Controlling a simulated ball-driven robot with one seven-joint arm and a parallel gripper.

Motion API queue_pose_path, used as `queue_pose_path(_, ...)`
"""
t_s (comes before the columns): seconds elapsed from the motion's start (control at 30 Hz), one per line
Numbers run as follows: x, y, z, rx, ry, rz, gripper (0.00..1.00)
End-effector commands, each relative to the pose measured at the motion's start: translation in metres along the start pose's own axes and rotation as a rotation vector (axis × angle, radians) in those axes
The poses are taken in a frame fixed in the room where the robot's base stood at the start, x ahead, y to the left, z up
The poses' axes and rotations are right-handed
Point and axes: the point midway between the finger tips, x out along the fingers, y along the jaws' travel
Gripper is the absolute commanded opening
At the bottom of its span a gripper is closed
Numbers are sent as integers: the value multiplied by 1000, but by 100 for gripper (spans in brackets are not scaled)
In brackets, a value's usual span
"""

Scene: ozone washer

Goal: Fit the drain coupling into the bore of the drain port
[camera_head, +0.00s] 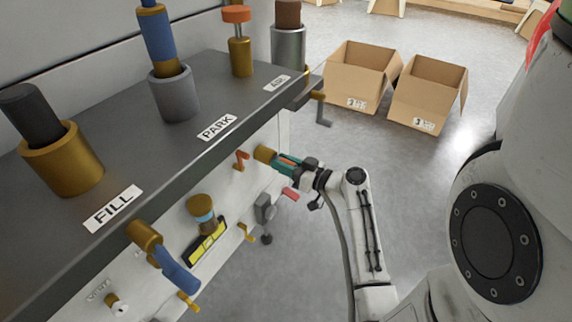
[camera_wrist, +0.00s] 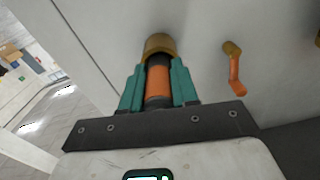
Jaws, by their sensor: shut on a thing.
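My gripper (camera_head: 283,161) is at the white front panel of the washer. Its teal fingers are shut on the sides of the drain coupling (camera_wrist: 158,82), a dark cylinder with an orange band; a bit of the orange shows in the head view (camera_head: 288,158). The brass drain port (camera_wrist: 160,43) sticks out of the panel directly ahead of the fingers; it also shows in the head view (camera_head: 264,154). The coupling's dark far end lines up with the port and its tip is hidden at the port's rim. I cannot tell how deep it sits in the bore.
An orange-handled valve (camera_wrist: 235,72) is right of the port in the wrist view. A grey fitting (camera_head: 264,210) and a red handle (camera_head: 290,193) are below my gripper. The dark counter (camera_head: 125,135) bears several sockets with cylinders. Two cardboard boxes (camera_head: 428,92) stand on open floor behind.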

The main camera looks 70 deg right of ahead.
Motion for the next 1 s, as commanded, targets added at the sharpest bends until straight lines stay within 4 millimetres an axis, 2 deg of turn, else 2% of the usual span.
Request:
queue_pose_path(0.23, 6, 0, 0, -1, 1, 0, 0)
queue_pose_path(0.27, 6, 0, 0, 0, 1, 0, 31)
queue_pose_path(0.57, 5, 0, 0, 0, 1, 0, 59)
queue_pose_path(0.83, 4, 0, 0, 1, 0, 1, 59)
queue_pose_path(1.0, -14, 0, -1, 3, -1, 3, 59)
